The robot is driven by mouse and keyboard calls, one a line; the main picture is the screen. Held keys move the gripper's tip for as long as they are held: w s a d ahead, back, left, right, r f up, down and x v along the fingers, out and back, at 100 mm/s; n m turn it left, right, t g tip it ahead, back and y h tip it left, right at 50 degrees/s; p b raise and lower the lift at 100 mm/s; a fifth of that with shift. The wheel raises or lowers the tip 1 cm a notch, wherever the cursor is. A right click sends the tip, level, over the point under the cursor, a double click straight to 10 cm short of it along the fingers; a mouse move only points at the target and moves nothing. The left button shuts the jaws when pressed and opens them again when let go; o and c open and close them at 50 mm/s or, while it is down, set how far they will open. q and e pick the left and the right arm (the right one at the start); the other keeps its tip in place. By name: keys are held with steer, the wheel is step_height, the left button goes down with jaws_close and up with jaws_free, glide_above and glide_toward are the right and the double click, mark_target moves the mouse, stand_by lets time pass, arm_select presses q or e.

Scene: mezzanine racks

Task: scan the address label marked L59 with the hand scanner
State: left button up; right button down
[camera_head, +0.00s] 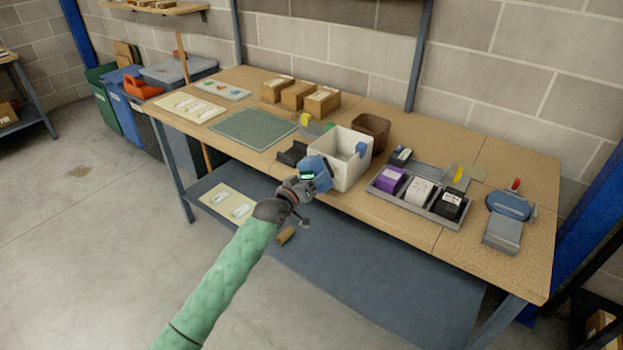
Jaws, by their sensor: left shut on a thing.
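My left gripper (296,189) reaches over the table's front edge and is shut on the blue hand scanner (319,170), which shows a small green light. The scanner is in front of the white bin (349,166); I cannot tell whether they touch. Its fingers are partly hidden by the wrist. No marking L59 can be read. Small pale labels lie on a cream sheet (190,107) at the table's left and on another sheet (228,203) on the lower shelf. My right gripper is not in view.
Three cardboard boxes (297,95) stand at the back, behind a green mat (254,124). A black holder (291,153) is left of the bin, a brown basket (371,131) behind it. A grey tray (432,211) holds purple, white and black items. A blue tape dispenser (509,205) stands right.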

arm_select(q)
steer(key=shift+w+d, duration=0.15)
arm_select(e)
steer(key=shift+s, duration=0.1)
arm_select(q)
steer(key=shift+w+d, duration=0.1)
steer(key=shift+w, duration=0.05)
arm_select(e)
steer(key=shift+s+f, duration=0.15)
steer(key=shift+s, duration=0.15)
arm_select(q)
steer(key=shift+w+d, duration=0.1)
steer(key=shift+w, duration=0.1)
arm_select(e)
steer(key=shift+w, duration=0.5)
arm_select(q)
steer(key=shift+s, duration=0.1)
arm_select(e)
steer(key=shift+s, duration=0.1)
arm_select(q)
steer(key=shift+p+v, duration=0.45)
steer(key=shift+v, duration=0.75)
steer(key=shift+p+v, duration=0.7)
steer(key=shift+v, duration=1.55)
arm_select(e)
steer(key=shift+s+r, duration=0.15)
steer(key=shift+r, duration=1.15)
arm_select(q)
steer(key=shift+r, duration=0.1)
